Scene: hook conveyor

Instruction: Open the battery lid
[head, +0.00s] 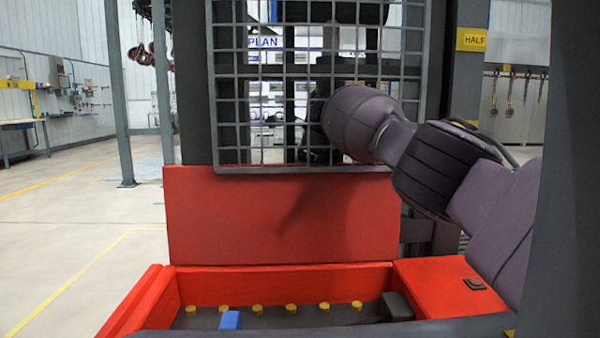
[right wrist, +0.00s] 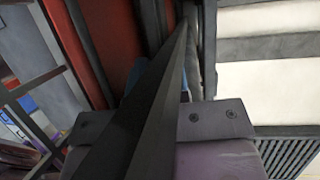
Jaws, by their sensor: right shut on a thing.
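A red panel (head: 280,215), which looks like the battery lid, stands upright behind the red battery compartment (head: 285,283). The compartment is open at the top and shows a row of yellow caps (head: 257,310) and a blue block (head: 230,320). My right arm reaches in from the right, up to the wire grid; its gripper is hidden in the head view. In the right wrist view my right gripper (right wrist: 150,115) is shut on a long dark bar (right wrist: 150,105). I cannot tell whether this bar is part of the lid. My left gripper is out of view.
A dark wire grid (head: 270,80) rises directly above the red panel, near my right arm. A red ledge with a small dark button (head: 474,284) lies at the right of the compartment. The floor (head: 80,230) at the left is clear.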

